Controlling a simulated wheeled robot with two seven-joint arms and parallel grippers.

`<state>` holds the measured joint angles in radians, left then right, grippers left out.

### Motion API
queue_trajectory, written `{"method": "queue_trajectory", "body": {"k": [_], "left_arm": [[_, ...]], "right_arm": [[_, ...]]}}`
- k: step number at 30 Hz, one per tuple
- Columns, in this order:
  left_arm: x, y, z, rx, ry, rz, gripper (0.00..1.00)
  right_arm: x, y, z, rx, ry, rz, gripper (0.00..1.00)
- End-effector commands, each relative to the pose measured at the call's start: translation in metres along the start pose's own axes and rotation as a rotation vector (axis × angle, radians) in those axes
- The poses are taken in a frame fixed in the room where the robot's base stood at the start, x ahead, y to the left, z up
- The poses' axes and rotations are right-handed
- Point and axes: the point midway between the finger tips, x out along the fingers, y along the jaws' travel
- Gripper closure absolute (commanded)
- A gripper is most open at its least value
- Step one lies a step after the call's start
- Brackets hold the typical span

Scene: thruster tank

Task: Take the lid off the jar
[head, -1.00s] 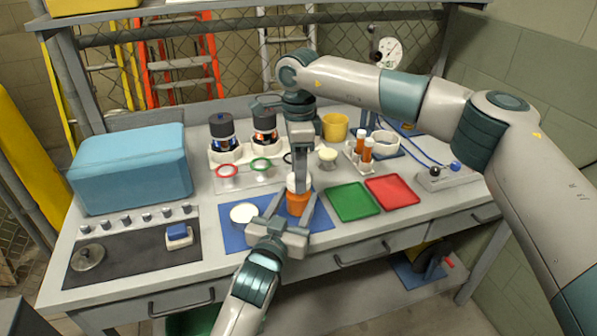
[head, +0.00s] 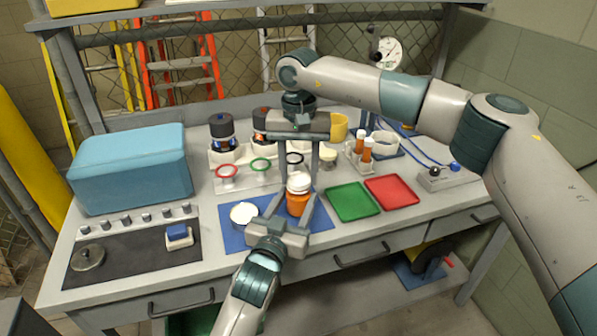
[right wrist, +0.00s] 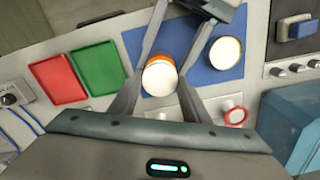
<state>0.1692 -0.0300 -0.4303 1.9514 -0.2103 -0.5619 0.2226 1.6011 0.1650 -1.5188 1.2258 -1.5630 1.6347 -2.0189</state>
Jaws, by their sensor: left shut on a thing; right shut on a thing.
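The jar (head: 297,204) is orange and stands upright on the blue mat (head: 232,237). Its white lid (head: 299,182) is on top and also shows in the right wrist view (right wrist: 160,78). My left gripper (head: 294,208) is shut on the jar's body, coming from the front with one finger on each side. My right gripper (head: 299,180) comes from above and is shut on the lid, one finger left and one right. Whether a gap exists between lid and jar cannot be told.
A round white dish (head: 243,213) lies left of the jar. Green (head: 352,202) and red (head: 392,192) trays lie to the right. Red (head: 227,171) and green (head: 261,165) rings and a cream-topped container (head: 328,158) stand behind. A blue box (head: 130,170) is at left.

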Motion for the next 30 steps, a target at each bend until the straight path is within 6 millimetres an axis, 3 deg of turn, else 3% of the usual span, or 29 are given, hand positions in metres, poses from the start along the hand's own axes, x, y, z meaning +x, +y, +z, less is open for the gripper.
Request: {"method": "queue_trajectory", "body": {"k": [30], "left_arm": [[-0.0001,-0.0001,0.0005,0.0,-0.001,0.0,1.0]], "right_arm": [[-0.006,0.0004,-0.0005,0.005,0.001,0.0,0.84]]}}
